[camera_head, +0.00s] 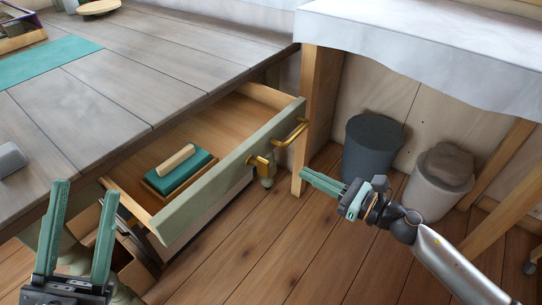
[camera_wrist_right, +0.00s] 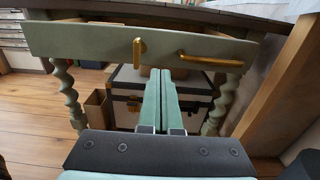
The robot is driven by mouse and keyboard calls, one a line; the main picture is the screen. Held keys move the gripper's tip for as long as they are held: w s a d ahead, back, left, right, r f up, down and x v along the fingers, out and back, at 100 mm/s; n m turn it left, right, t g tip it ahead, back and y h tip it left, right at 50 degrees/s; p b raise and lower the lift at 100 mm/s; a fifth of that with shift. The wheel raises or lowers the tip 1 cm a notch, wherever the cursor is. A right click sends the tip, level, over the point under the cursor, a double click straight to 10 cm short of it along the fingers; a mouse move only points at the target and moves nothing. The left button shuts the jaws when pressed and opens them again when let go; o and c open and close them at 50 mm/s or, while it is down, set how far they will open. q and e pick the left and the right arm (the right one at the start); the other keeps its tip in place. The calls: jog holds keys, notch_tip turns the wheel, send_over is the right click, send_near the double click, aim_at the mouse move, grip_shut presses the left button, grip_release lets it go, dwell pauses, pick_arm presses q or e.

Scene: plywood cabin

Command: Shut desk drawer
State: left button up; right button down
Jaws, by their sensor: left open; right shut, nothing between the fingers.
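The desk drawer (camera_head: 228,175) stands open from under the grey plank desk top (camera_head: 135,62) in the head view. Its pale green front has two brass handles, one (camera_head: 291,132) towards its far end and one (camera_head: 262,161) nearer its middle. A teal and wood block (camera_head: 178,171) lies inside it. The drawer front (camera_wrist_right: 100,42) also shows in the right wrist view. My right gripper (camera_head: 304,175) is shut and empty, in front of the drawer and apart from it; its fingers (camera_wrist_right: 161,75) point towards the front. My left gripper (camera_head: 86,187) is open and empty near the drawer's near corner.
A cloth-covered table (camera_head: 420,45) stands at right, its wooden leg (camera_head: 313,120) close to the drawer's far end. A dark bin (camera_head: 371,148) and a pale bin (camera_head: 437,190) stand beneath it. A dark trunk (camera_wrist_right: 127,100) is under the desk. The floor before the drawer is clear.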

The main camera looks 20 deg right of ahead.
send_near(261, 150)
jog(key=x, duration=0.5)
jog(key=shift+a+p, duration=0.1)
jog(key=shift+p, duration=0.3)
pick_arm(q)
jog(key=shift+r, duration=0.45)
pick_arm(e)
jog(key=shift+x, duration=0.9)
